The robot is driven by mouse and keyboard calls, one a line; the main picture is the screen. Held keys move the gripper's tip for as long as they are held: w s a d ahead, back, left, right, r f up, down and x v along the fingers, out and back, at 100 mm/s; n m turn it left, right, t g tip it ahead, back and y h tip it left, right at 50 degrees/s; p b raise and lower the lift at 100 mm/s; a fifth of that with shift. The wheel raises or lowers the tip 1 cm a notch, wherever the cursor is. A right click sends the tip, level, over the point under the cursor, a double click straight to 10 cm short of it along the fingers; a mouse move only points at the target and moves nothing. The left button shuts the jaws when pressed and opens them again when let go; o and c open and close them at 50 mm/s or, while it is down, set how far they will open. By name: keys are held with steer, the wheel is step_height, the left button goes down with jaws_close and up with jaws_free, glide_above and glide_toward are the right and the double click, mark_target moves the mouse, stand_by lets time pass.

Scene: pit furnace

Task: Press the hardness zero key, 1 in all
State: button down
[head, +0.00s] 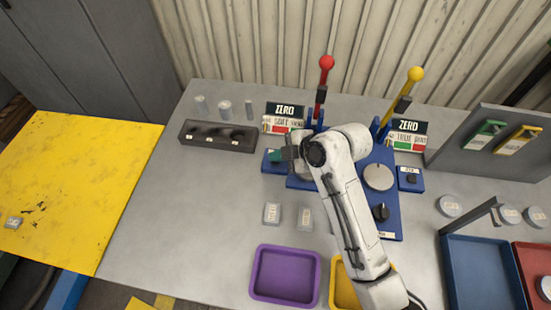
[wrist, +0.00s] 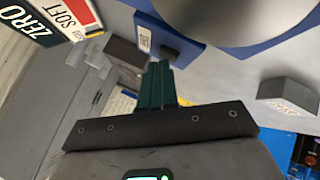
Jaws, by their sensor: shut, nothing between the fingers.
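The left blue key pad (head: 267,167) stands beside the sign reading ZERO and SOFT (head: 284,118), on the hardness side. My gripper (head: 275,157) is over this pad, its dark green fingers shut and empty, covering the key in the head view. In the wrist view the fingertips (wrist: 158,66) are close to a small dark key (wrist: 170,52) on the blue pad (wrist: 185,25), which has a white label. I cannot tell whether they touch it. A second blue pad (head: 410,187) with a dark key stands at right, below another ZERO sign (head: 408,134).
Red-knobbed (head: 326,63) and yellow-knobbed (head: 415,74) levers rise behind the blue machines. A dark block rack (head: 217,137) and several metal cylinders stand at left. Two small labelled blocks lie in front, above a purple tray (head: 285,298).

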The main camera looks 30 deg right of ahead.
stand_by(0.3)
steer(key=shift+r+p, duration=0.75)
step_height(320, 180, up, 5)
steer(key=p, duration=0.4)
steer(key=shift+r, duration=0.1)
stand_by(0.8)
